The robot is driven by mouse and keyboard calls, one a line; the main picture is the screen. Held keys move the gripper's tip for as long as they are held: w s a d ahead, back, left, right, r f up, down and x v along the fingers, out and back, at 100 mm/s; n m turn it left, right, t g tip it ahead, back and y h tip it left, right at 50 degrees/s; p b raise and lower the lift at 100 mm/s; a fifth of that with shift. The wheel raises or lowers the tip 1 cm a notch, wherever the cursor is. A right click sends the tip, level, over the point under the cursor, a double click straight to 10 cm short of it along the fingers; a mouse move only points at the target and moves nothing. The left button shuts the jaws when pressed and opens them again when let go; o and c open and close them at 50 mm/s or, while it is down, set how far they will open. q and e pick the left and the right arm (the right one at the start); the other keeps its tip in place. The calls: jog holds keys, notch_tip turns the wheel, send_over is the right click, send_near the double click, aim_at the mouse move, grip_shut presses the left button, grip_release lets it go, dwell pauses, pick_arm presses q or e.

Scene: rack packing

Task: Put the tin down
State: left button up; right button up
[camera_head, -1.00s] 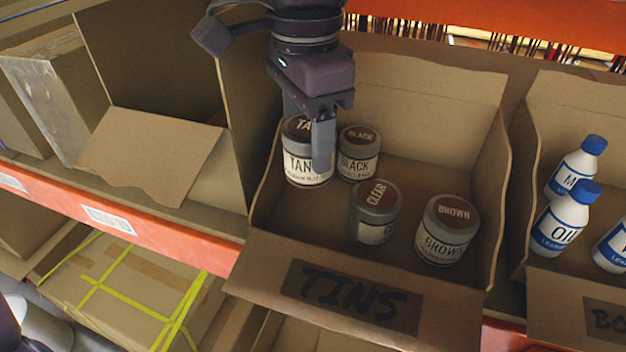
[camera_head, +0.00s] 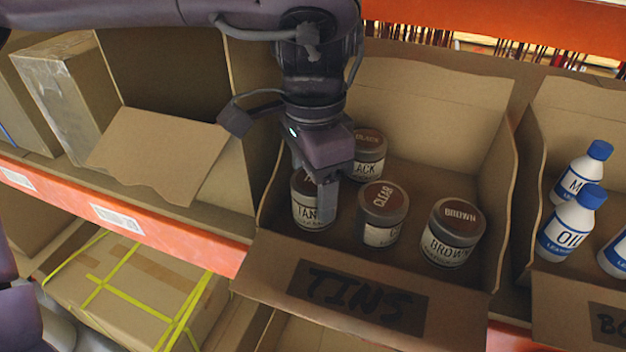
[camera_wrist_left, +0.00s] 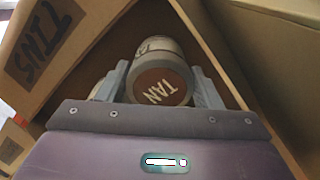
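The TAN tin (camera_head: 306,214), with a brown lid, is in the left part of the cardboard box marked TINS (camera_head: 357,296). My left gripper (camera_head: 327,200) reaches down from above, its fingers on either side of this tin. In the left wrist view the TAN tin (camera_wrist_left: 160,84) sits between both fingers, which appear to touch its sides. The tin looks upright, low in the box; its base contact with the floor is not clear. The CLEAR tin (camera_head: 382,212) stands just right of it, the BLACK tin (camera_head: 368,160) behind, partly covered by the gripper. My right gripper is not in view.
The BROWN tin (camera_head: 453,234) stands at the right of the box. A box of white bottles with blue caps (camera_head: 567,228) stands to the right. An open empty box (camera_head: 150,150) is on the left. The orange shelf edge (camera_head: 180,240) runs below. Free floor lies behind the BROWN tin.

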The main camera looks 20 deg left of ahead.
pick_arm(q)
jog(key=shift+o, duration=0.5)
jog(key=shift+r, duration=0.35)
notch_tip(320, 180, up, 12)
jog(key=shift+f, duration=0.2)
